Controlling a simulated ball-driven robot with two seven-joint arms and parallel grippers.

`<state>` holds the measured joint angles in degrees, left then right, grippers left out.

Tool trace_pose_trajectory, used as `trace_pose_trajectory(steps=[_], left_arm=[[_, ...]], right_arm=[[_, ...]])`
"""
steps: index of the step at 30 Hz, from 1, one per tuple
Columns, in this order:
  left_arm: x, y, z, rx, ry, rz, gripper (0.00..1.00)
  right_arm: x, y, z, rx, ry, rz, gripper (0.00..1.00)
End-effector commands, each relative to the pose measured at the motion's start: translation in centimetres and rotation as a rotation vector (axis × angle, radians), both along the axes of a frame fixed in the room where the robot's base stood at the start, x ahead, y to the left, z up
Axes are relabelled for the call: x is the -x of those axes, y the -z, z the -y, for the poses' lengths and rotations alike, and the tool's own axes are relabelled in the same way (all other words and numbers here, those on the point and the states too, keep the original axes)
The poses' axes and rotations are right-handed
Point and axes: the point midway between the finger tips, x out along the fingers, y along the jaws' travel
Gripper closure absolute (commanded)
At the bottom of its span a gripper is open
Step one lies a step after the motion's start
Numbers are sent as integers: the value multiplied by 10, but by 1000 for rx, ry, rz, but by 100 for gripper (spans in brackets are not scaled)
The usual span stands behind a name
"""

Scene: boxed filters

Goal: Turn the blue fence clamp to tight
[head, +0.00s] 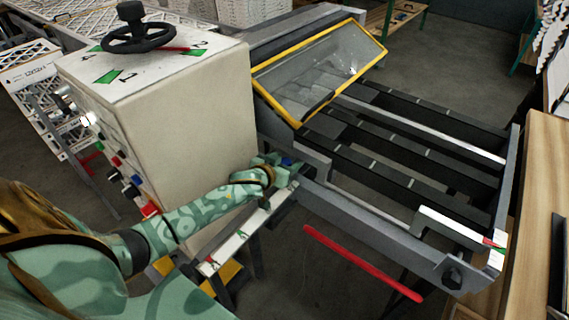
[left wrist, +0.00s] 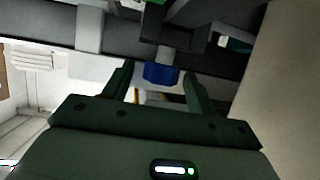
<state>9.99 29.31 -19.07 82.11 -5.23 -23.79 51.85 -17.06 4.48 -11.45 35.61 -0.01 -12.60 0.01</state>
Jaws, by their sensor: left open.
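The blue fence clamp (left wrist: 161,74) is a small blue knob below a dark metal bar. It lies between the two fingers of my left gripper (left wrist: 157,80) in the left wrist view, with a visible gap on each side. In the head view a bit of the blue clamp (head: 287,162) shows at the machine's side, just past my left gripper (head: 283,170). The left gripper is open around the knob, and the hand hides most of it. I cannot tell how far the clamp is turned. My right gripper is not in view.
A cream machine cabinet (head: 165,120) with a black handwheel (head: 137,36) stands left of the clamp. A yellow-framed clear guard (head: 320,75) is above the slatted bed (head: 400,150). A red bar (head: 360,262) sticks out below the bed. A wooden table (head: 540,170) is at the right.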

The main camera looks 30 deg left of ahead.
Motion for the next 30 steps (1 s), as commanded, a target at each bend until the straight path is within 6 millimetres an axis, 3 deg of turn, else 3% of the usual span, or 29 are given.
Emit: trace_pose_trajectory(steps=[5,10,29,30], left_arm=[[0,0,0,1,0,0,42],[0,0,0,1,0,0,87],[0,-1,-1,1,134,2,86],[0,-1,-1,1,134,2,61]], right_arm=[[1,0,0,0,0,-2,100],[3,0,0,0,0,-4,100],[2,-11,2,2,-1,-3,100],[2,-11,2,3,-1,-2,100]])
